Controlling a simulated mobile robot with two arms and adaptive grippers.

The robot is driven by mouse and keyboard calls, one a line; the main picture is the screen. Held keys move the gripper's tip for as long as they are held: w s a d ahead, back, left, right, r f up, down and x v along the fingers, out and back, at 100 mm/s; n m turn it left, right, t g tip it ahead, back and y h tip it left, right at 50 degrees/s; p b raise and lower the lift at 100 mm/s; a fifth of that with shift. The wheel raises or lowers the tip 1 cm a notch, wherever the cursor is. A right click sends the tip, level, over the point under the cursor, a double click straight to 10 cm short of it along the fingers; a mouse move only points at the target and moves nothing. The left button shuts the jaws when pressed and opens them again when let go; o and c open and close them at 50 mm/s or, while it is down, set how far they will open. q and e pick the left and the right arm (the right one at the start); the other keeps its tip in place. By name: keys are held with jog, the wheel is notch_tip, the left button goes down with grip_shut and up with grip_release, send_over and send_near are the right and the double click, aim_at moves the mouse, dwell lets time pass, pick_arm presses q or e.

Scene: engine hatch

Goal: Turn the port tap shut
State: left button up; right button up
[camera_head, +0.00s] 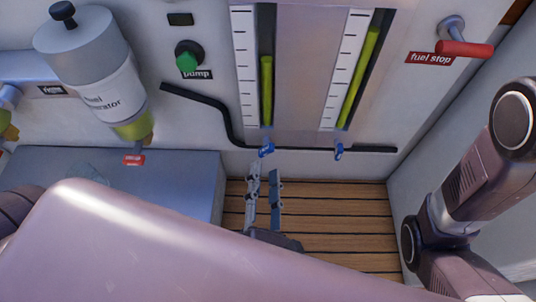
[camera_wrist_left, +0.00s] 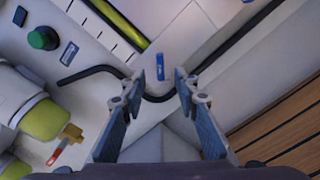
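Two blue taps sit under the two sight gauges on the wall. The left one, taken as the port tap (camera_head: 266,149), has its lever slanted across the line of its tube; it also shows in the left wrist view (camera_wrist_left: 160,67). The right tap (camera_head: 339,151) has its lever closer to upright. My left gripper (camera_head: 264,169) is open just below the left tap, its fingers pointing up at it. In the left wrist view the tap shows between and beyond the fingertips (camera_wrist_left: 160,76), with no contact visible. My right gripper is out of view.
A black pipe (camera_head: 225,118) runs along the wall under the gauges. A fuel separator (camera_head: 95,80), a green pump button (camera_head: 188,55) and a red fuel stop handle (camera_head: 465,49) are on the wall. A grey box (camera_head: 190,185) stands left of the wooden floor (camera_head: 335,215).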

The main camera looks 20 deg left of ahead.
aim_at(266, 154)
pick_arm(q)
jog(key=b+x, duration=0.1)
jog(key=x, duration=0.4)
jog(key=shift+w+a+b, duration=0.1)
jog(key=shift+w+b, duration=0.2)
jog(key=shift+w, duration=0.05)
grip_shut()
